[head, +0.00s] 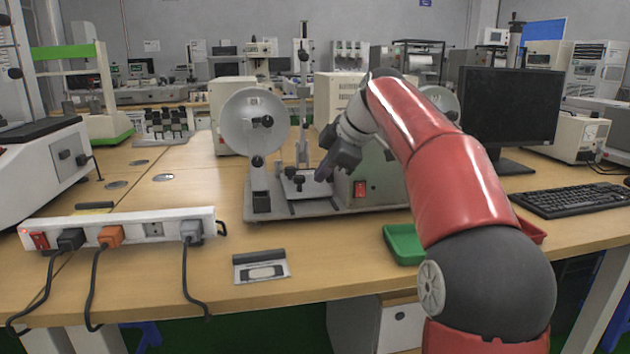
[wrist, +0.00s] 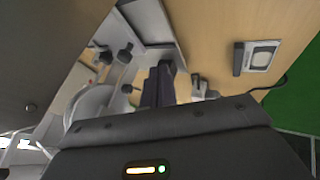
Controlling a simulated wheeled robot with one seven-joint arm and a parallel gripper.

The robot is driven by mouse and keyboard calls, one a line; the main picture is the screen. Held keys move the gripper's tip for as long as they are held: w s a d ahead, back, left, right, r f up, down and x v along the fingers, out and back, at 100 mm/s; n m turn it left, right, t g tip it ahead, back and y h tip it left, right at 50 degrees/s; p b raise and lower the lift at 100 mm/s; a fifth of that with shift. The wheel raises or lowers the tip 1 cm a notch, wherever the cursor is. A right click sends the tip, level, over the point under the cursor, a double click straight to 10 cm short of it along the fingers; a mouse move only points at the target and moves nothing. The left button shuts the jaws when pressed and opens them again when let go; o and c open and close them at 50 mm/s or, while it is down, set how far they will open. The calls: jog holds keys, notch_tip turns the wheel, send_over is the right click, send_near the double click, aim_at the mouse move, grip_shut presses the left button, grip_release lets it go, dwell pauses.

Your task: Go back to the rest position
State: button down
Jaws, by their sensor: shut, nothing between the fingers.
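My gripper (head: 328,168) hangs at the end of my red arm, in front of the testing machine (head: 264,205) with the round grey disc. Its fingers are dark and point down and to the left, near the machine's small platform with black knobs. I cannot tell from the head view how far it is from the platform. In the wrist view my gripper (wrist: 158,88) shows its dark fingers together with nothing held. The machine's disc and black knobs (wrist: 100,50) lie to the left of them.
A power strip (head: 130,230) with plugs and cables lies at the front left. A green tray (head: 403,245) stands under my arm. A monitor (head: 511,108) and a keyboard (head: 575,200) stand at right.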

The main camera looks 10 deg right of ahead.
jog(key=s+f+m+h, duration=0.1)
jog(key=s+m, duration=0.1)
jog(key=s, duration=0.3)
jog(key=s+a+f+m+h, duration=0.1)
jog(key=s+f+m, duration=0.1)
jog(key=s, duration=0.3)
jog(key=s+a+f+m, duration=0.1)
jog(key=s+f+m, duration=0.1)
jog(key=s+m, duration=0.2)
jog(key=shift+s+f+h, duration=0.2)
jog(key=shift+s+h, duration=0.2)
jog(key=shift+s, duration=0.45)
jog(key=s+d+f+m+h, duration=0.1)
jog(key=s+d+f+m, duration=0.1)
jog(key=s+f+m, duration=0.6)
jog(key=s+f, duration=0.7)
jog(key=s, duration=0.2)
jog(key=shift+s+d+f+m+h, duration=0.2)
jog(key=shift+s+f+m+h, duration=0.05)
jog(key=shift+s+m+h, duration=0.15)
